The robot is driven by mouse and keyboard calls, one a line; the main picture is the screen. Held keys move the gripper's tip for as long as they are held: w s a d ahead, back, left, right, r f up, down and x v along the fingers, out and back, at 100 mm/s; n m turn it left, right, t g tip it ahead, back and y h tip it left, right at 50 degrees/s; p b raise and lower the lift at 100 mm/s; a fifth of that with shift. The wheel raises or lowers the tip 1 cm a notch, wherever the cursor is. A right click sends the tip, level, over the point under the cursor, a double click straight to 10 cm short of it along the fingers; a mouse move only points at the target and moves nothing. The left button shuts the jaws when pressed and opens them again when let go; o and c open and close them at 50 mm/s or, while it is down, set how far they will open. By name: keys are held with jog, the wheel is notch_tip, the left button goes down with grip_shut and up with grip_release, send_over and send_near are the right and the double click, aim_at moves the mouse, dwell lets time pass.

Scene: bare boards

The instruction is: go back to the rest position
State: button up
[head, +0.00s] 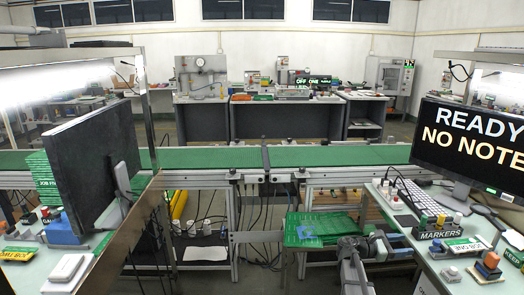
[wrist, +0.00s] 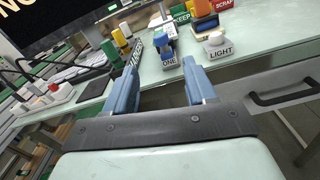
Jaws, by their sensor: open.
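My gripper (wrist: 162,82) shows in the wrist view with its two blue fingers spread apart and nothing between them. The fingers point over the front part of the right-hand desk (wrist: 150,98), towards a block labelled ONE (wrist: 168,58) and a white knob on a base labelled LIGHT (wrist: 215,46). No rest position is marked in either view.
The right desk holds a monitor (head: 470,140) reading READY NO NOTE, a keyboard (head: 418,196) and a MARKERS holder (head: 440,230). A green conveyor (head: 200,158) crosses behind. Green boards (head: 325,227) lie left of my arm. A drawer handle (wrist: 285,95) juts out at right.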

jog(key=s+a+f+m+y, duration=0.4)
jog(key=a+f+m+y, duration=0.15)
jog(key=f, duration=0.35)
jog(key=s+a+f+m+g+y, duration=0.1)
jog(key=s+a+f+m+y, duration=0.4)
jog(key=f, duration=0.4)
jog(key=s+a+f+m+y, duration=0.35)
jog(key=a+f+m, duration=0.25)
jog(key=f, duration=0.4)
jog(key=s+a+f+g+y, duration=0.2)
jog(key=s+a+f+y, duration=0.2)
jog(key=s+a+f, duration=0.9)
jog(key=s+a+f+g, duration=0.2)
jog(key=s, duration=0.8)
jog(key=s+a+f+g, duration=0.1)
jog(key=s+a+f, duration=0.2)
jog(key=s, duration=0.7)
jog(key=shift+a+g, duration=0.25)
jog(key=shift+g, duration=0.15)
